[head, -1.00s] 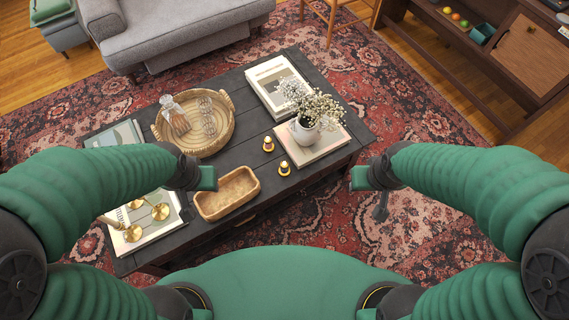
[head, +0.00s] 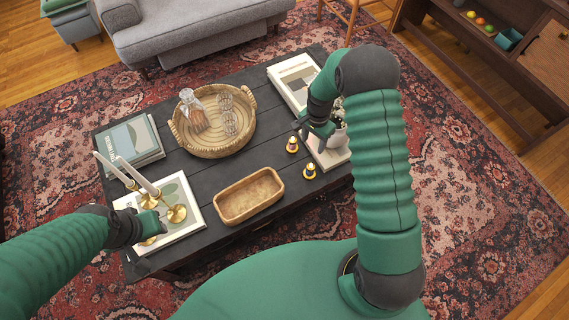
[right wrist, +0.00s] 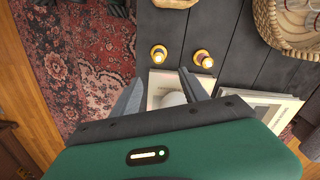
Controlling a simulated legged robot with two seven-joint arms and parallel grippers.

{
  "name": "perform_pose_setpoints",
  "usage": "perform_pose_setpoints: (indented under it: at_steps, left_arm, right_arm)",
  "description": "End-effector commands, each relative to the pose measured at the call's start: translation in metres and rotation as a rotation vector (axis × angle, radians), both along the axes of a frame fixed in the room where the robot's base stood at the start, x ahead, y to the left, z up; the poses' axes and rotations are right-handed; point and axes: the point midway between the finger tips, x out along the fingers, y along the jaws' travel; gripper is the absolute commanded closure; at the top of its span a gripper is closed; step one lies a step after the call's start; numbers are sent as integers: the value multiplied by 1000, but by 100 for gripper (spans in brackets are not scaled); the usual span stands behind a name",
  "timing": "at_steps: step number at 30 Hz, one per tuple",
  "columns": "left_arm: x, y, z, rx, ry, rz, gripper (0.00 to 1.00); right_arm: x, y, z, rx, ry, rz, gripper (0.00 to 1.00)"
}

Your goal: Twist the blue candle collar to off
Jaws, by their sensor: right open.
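Two small brass candles stand on the dark coffee table: one (head: 292,145) farther back and one (head: 309,171) nearer to me. They also show in the right wrist view, at left (right wrist: 158,53) and at right (right wrist: 203,59), both looking lit. Their collars look golden and dark; I cannot tell which is blue. My right gripper (head: 304,128) is above the table, just beyond the far candle. In the right wrist view its open, empty fingers (right wrist: 160,76) point toward the candles, apart from both. My left gripper (head: 158,226) is beside the brass candlesticks; its fingers are unclear.
A white flower vase (head: 338,137) stands on a book behind my right arm, partly hidden. A wooden bowl (head: 249,196) sits left of the candles. A round tray (head: 212,147) holds a decanter and glasses. Brass candlesticks with tall white candles (head: 175,212) stand at the left.

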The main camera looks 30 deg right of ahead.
Motion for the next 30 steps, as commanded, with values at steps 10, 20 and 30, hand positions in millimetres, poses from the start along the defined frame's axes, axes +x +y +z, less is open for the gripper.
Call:
perform_pose_setpoints:
  at_steps: [10,20,30]
  left_arm:
    - [0,-1,-8,-1,-1,-2,64]
    - [0,-1,-17,0,-1,-1,64]
    - [0,-1,-19,0,-1,-1,64]
  right_arm:
    - [0,2,-71,-2,5,-1,48]
    - [-1,1,-149,-3,3,0,48]
    - [0,1,-166,-4,1,0,48]
